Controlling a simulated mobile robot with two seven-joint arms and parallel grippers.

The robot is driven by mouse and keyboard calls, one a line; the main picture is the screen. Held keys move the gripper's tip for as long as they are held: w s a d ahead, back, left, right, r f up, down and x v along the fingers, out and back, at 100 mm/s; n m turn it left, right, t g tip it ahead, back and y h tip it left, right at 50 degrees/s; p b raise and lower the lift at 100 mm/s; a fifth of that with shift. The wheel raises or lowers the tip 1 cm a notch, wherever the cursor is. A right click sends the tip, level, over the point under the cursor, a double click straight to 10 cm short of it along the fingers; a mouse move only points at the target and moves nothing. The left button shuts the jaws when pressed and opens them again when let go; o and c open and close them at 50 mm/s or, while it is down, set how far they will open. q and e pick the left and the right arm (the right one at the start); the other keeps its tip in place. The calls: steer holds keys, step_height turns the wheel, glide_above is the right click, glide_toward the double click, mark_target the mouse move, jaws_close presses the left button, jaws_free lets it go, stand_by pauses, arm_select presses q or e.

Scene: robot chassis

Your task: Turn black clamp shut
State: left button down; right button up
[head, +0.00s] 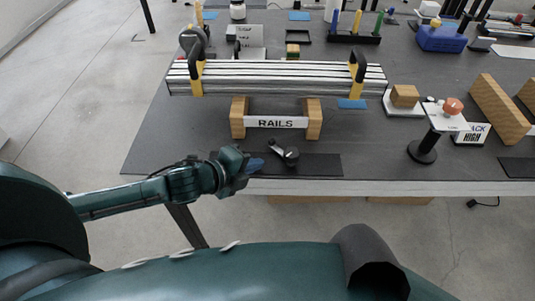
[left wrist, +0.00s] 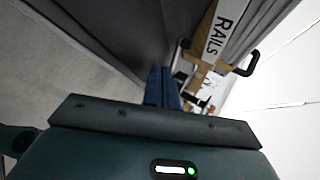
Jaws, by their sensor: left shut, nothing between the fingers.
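A small black clamp with a lever arm and a pale patch (head: 285,153) sits on a dark mat near the table's front edge, in front of the rack labelled RAILS (head: 276,122). My left gripper (head: 255,165) comes in from the left at the table's front edge, just left of the clamp and apart from it. Its blue fingers are together and empty; they also show in the left wrist view (left wrist: 162,87). Two yellow clamps with black handles (head: 196,75) (head: 356,72) stand over the silver rails (head: 275,80) behind the rack. My right gripper is not in view.
A black round-based stand (head: 422,150), a wooden block on a white base (head: 404,96) and larger wooden blocks (head: 497,108) are to the right. Tools and a blue box (head: 442,37) stand at the back. The mat right of the clamp is clear.

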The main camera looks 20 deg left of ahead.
mark_target(268, 163)
arm_select(q)
steer(key=w, duration=0.1)
steer(key=w+d, duration=0.2)
steer(key=w, duration=0.1)
steer(key=shift+w+d+f, duration=0.1)
steer(key=shift+d+f, duration=0.1)
steer(key=shift+f, duration=0.05)
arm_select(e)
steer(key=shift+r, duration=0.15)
